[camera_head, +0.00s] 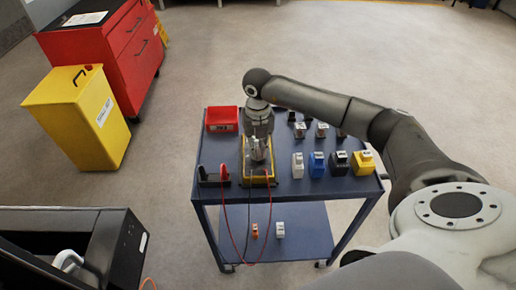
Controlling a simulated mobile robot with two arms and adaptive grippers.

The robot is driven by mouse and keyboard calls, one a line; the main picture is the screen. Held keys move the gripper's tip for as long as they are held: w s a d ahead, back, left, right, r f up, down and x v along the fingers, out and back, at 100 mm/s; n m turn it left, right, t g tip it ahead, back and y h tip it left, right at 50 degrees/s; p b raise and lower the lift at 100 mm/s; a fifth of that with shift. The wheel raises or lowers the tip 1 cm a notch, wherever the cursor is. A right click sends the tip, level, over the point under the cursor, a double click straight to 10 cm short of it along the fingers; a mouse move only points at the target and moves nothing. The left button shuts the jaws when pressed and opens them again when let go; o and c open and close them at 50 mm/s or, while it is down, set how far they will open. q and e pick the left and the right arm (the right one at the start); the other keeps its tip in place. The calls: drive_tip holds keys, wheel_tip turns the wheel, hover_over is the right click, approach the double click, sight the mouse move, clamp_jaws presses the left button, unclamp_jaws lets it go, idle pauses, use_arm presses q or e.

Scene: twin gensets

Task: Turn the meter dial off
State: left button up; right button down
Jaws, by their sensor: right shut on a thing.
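The meter (260,181) has a yellow body and sits on the blue cart top, with red and black leads running from it. My right gripper (258,159) points down over the meter from above and is shut at its face. The dial itself is hidden behind the gripper, so its setting cannot be read. My left gripper is not in view.
The blue cart (352,186) carries a red bin (222,119), a black holder with a red probe (213,178), and white, blue, black and yellow blocks right of the meter. A red cabinet (115,45) and yellow box (78,112) stand left. Floor is open behind.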

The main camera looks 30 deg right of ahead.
drive_tip(key=n+b, duration=0.2)
drive_tip(key=n, duration=0.2)
drive_tip(key=shift+a+f, duration=0.1)
drive_tip(key=n+b, duration=0.2)
drive_tip(key=n, duration=0.2)
drive_tip(key=n+b, duration=0.2)
drive_tip(key=n, duration=0.2)
drive_tip(key=shift+a+n, duration=0.15)
drive_tip(key=shift+n, duration=0.15)
drive_tip(key=shift+n+b, duration=0.65)
drive_tip(key=shift+n, duration=1.25)
drive_tip(key=c, duration=1.5)
unclamp_jaws()
drive_tip(key=shift+s, duration=0.1)
